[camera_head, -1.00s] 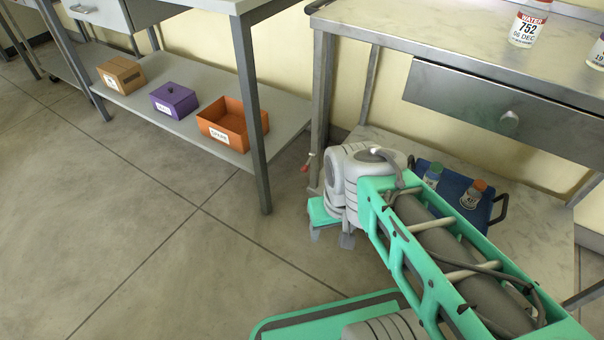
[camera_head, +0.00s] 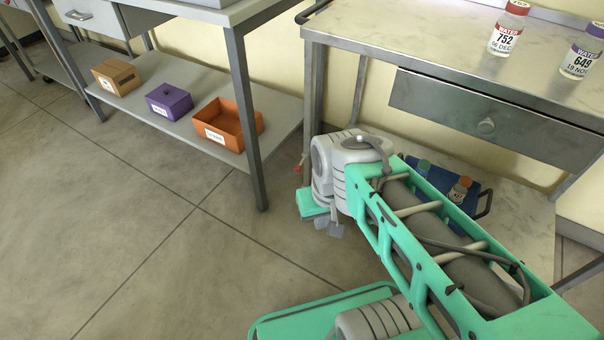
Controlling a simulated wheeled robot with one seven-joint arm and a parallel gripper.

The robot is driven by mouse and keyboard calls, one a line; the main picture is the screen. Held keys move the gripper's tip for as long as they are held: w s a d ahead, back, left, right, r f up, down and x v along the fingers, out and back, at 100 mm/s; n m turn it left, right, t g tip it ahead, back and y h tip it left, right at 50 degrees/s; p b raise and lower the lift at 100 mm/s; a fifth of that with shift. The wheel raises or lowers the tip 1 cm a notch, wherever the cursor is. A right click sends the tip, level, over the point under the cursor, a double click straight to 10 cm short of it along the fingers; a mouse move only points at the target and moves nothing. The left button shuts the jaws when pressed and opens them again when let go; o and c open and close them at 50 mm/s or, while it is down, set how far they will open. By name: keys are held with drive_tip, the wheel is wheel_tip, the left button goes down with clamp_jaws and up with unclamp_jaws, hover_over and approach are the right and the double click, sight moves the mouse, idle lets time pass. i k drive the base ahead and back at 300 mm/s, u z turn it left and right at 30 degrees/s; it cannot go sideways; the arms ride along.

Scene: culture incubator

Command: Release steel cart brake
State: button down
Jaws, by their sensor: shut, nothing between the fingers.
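The steel cart (camera_head: 400,52) stands at the right, with a drawer (camera_head: 485,122) under its top and a lower shelf (camera_head: 522,215). A small red part (camera_head: 299,167), perhaps the brake lever, shows beside its left leg; it is too small to tell its position. My gripper (camera_head: 329,226) points down near the foot of that leg, below and to the right of the red part in the picture. Its grey fingers are close together and nothing shows between them. My wrist and arm hide the lower part of the leg and any wheel there.
Two labelled bottles, 752 (camera_head: 507,30) and 649 (camera_head: 580,58), stand on the cart top. A blue tray (camera_head: 440,180) with bottles sits on its lower shelf. Left, a table's shelf holds a cardboard box (camera_head: 116,77), purple box (camera_head: 168,101) and orange bin (camera_head: 226,125). The floor in front is clear.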

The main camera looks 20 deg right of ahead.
sight(297, 169)
drive_tip(key=u, duration=0.55)
drive_tip(key=k, duration=0.65)
drive_tip(key=u, duration=0.7)
drive_tip(key=i, duration=1.3)
drive_tip(key=z, duration=1.05)
drive_tip(key=i, duration=0.25)
